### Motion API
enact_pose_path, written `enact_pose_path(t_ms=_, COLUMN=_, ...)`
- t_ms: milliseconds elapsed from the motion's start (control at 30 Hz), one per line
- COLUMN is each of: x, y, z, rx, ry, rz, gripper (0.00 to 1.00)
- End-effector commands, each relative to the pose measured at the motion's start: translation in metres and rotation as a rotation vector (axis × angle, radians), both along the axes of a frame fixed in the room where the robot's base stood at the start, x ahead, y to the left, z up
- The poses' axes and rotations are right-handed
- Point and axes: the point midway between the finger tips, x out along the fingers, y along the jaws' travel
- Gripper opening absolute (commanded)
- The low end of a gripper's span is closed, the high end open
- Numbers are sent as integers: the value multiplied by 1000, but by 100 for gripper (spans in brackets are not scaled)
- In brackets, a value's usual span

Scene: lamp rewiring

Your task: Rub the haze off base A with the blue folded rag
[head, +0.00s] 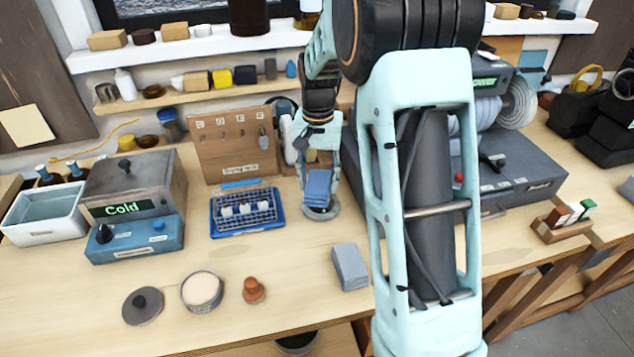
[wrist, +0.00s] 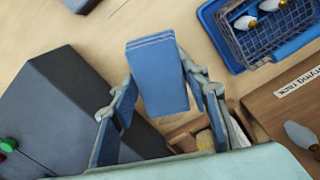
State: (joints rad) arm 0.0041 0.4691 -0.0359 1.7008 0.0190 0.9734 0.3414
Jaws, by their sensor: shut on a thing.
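The blue folded rag (head: 318,187) is held in my gripper (head: 320,180) above the middle of the table. In the wrist view the rag (wrist: 157,78) sits between the two fingers of my gripper (wrist: 160,108). A round silver-grey disc (head: 320,213) shows just below the rag in the head view. I cannot tell whether the rag touches it, and the wrist view hides it. No mark shows which thing is base A. Small white pieces stand in a wire basket in the blue tray (head: 247,230), left of my gripper.
A grey folded cloth (head: 350,266) lies nearer the front. The wooden drying rack (head: 233,148) stands behind the tray. A dark grey machine (head: 515,183) is at the right. A round tub (head: 202,291) and lid (head: 143,305) lie front left.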

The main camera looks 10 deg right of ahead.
Motion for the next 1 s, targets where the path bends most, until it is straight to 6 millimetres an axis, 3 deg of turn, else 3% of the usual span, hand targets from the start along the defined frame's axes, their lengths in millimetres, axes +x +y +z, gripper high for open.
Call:
enact_pose_path(t_ms=433, x=-1, y=-4, z=35, rx=0, ry=-2, rz=0, gripper=20)
enact_pose_path(t_ms=1000, x=-6, y=-4, z=43, rx=0, ry=-2, rz=1, gripper=20)
